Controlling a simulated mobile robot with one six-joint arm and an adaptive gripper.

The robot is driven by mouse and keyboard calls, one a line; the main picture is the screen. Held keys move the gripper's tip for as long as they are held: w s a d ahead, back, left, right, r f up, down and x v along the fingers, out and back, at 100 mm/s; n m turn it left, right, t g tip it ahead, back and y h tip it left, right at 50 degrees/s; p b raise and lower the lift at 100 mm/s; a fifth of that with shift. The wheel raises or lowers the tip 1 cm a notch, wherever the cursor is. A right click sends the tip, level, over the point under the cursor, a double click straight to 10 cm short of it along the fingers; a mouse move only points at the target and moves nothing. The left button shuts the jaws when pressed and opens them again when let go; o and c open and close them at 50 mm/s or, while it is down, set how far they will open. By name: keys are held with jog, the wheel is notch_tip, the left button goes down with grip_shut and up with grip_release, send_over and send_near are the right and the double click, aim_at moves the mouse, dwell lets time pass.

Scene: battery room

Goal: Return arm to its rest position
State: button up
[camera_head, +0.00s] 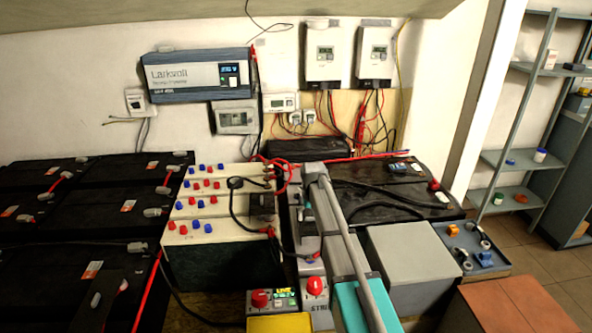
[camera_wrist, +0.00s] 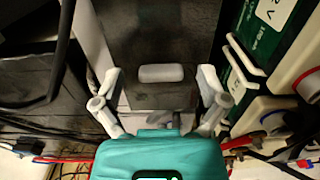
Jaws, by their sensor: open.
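My gripper (camera_wrist: 158,76) shows in the wrist view with its two pale fingers spread apart. Between and beyond them is a dark box (camera_wrist: 160,97) with a pale rounded block (camera_wrist: 161,73) on it. I see no contact with the fingers and nothing held. My teal gripper housing fills the bottom middle of that view. In the head view my arm (camera_head: 345,235) reaches up from the bottom over the middle of the bench, past the cream-topped battery block (camera_head: 210,230). I cannot make out the fingers there.
Black batteries (camera_head: 100,205) fill the left. A grey box (camera_head: 405,255) and a blue-grey tray (camera_head: 490,262) stand right of my arm. A control box with a red knob (camera_head: 260,299) sits in front. Loose cables cross the bench. The tiled floor (camera_head: 520,235) at right looks clear.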

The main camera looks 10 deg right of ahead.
jog(key=s+d, duration=0.2)
jog(key=s, duration=2.7)
notch_tip(320, 180, up, 14)
jog(key=p, duration=1.4)
